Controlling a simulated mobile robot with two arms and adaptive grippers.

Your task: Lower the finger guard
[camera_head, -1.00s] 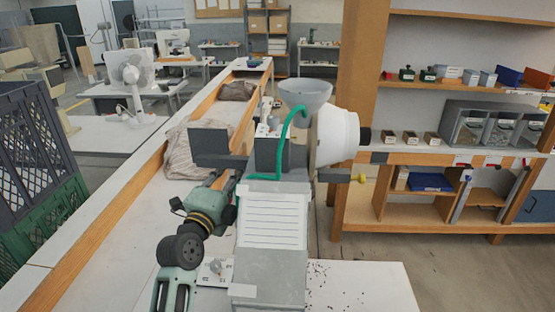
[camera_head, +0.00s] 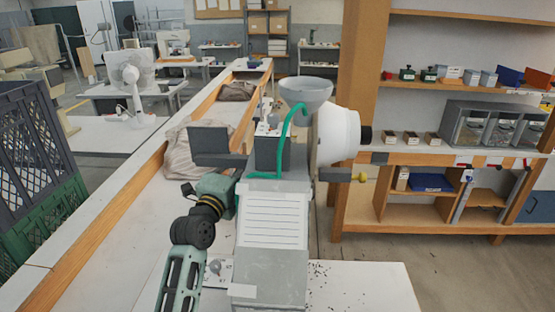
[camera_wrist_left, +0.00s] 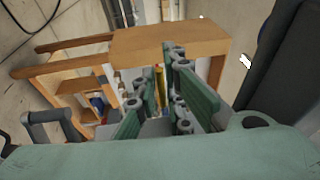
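The press (camera_head: 272,235) stands in the middle of the head view, seen from behind, with a grey column, a ruled white label, a green hose (camera_head: 292,135), a grey bowl (camera_head: 306,90) and a white drum (camera_head: 338,136). I cannot pick out the finger guard for sure; the press body hides its front. My left arm comes up from the bottom left and runs behind the column, which hides its gripper. My right gripper is not in view.
A dark panel (camera_head: 209,142) stands out left of the press. A dark bar with a yellow knob (camera_head: 362,177) sticks out right. A wooden shelf unit (camera_head: 362,105) stands to the right. Crates (camera_head: 30,150) stand at the left. A grey cloth lies on the bench behind the press.

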